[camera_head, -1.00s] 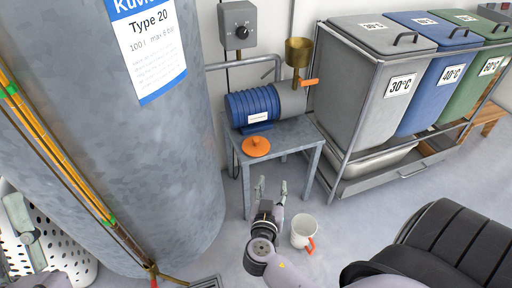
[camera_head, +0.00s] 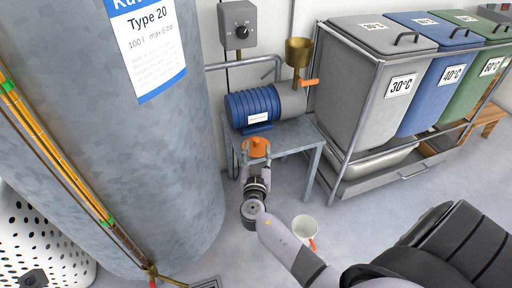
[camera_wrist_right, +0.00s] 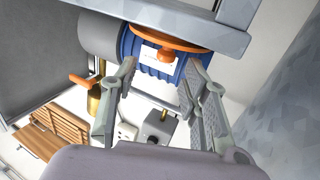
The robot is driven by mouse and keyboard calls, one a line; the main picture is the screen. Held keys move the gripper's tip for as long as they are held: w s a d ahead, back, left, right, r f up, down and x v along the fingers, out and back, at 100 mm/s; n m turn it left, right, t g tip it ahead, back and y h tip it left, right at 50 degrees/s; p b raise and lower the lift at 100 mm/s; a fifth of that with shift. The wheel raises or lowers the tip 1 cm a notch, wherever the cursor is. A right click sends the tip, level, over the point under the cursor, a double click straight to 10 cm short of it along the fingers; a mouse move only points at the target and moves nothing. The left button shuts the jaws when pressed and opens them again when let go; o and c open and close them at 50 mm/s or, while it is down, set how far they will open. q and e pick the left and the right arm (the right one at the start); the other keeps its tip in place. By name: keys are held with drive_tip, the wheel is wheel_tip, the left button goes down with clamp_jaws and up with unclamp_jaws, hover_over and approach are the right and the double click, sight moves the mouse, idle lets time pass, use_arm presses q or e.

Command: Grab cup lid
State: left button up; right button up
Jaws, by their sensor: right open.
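The orange cup lid (camera_head: 255,149) with its knob lies on the near left part of the small grey metal table (camera_head: 290,133). My right gripper (camera_head: 256,143) is open at the lid, one finger showing on each side of it. In the right wrist view, which is turned over, the lid (camera_wrist_right: 168,43) and its knob (camera_wrist_right: 166,55) appear beyond the gap between the open fingers (camera_wrist_right: 160,78). I cannot tell whether the fingers touch the lid. The white cup (camera_head: 304,226) with an orange handle stands on the floor. My left gripper is not seen.
A blue pump (camera_head: 250,106) stands on the table just behind the lid, with a brass funnel (camera_head: 298,50) beside it. A large grey tank (camera_head: 165,160) rises close on the left. Laundry bins in a metal frame (camera_head: 345,150) stand right. The floor in front is mostly clear.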

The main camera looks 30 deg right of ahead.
sight(256, 142)
drive_tip(key=shift+a+b+x, duration=0.25)
drive_tip(key=shift+b+x, duration=0.15)
drive_tip(key=shift+x, duration=2.5)
drive_tip(key=shift+w+f, duration=0.1)
drive_tip(key=shift+w, duration=0.1)
drive_tip(key=shift+c, duration=0.3)
clamp_jaws()
